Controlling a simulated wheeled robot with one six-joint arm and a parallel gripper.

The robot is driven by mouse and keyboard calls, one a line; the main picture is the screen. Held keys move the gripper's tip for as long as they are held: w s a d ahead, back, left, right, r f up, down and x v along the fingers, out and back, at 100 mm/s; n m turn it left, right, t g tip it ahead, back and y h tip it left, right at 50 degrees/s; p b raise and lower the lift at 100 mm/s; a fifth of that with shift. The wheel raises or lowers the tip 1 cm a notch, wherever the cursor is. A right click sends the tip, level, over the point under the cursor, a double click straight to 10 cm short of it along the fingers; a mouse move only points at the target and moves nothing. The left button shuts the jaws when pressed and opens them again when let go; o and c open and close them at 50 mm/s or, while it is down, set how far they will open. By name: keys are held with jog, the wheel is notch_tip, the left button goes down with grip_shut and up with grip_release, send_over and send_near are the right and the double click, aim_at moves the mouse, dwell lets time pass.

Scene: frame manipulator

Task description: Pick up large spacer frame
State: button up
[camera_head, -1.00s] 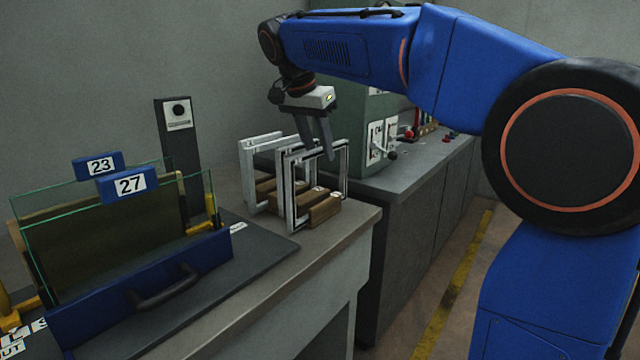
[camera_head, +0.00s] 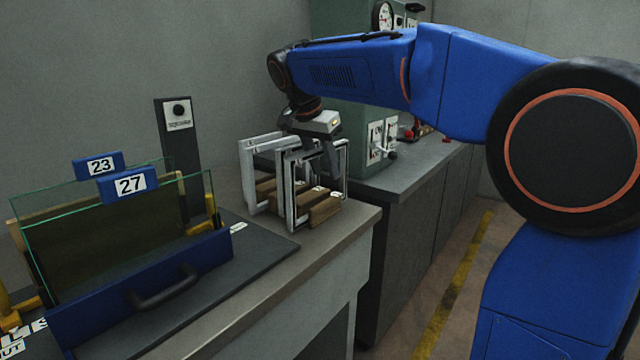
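Several upright spacer frames stand on the grey bench in wooden holders. A pale, wide frame (camera_head: 248,178) stands at the back left, and another silver frame (camera_head: 289,190) stands in front of it. A darker-edged frame (camera_head: 346,165) shows at the right. I cannot tell for sure which one is the large frame. My gripper (camera_head: 331,168) points down at the top of the front frames, its fingers overlapping their upper bars in the picture. Whether the fingers touch or enclose a bar is too small to tell.
Wooden holder blocks (camera_head: 325,208) sit at the frames' feet. To the left, a blue rack (camera_head: 150,290) holds glass panes tagged 23 and 27. A dark post (camera_head: 172,145) stands behind it. A green machine (camera_head: 345,110) stands behind my gripper.

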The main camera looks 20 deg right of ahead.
jog(key=shift+f, duration=0.25)
dwell(0.4)
grip_shut()
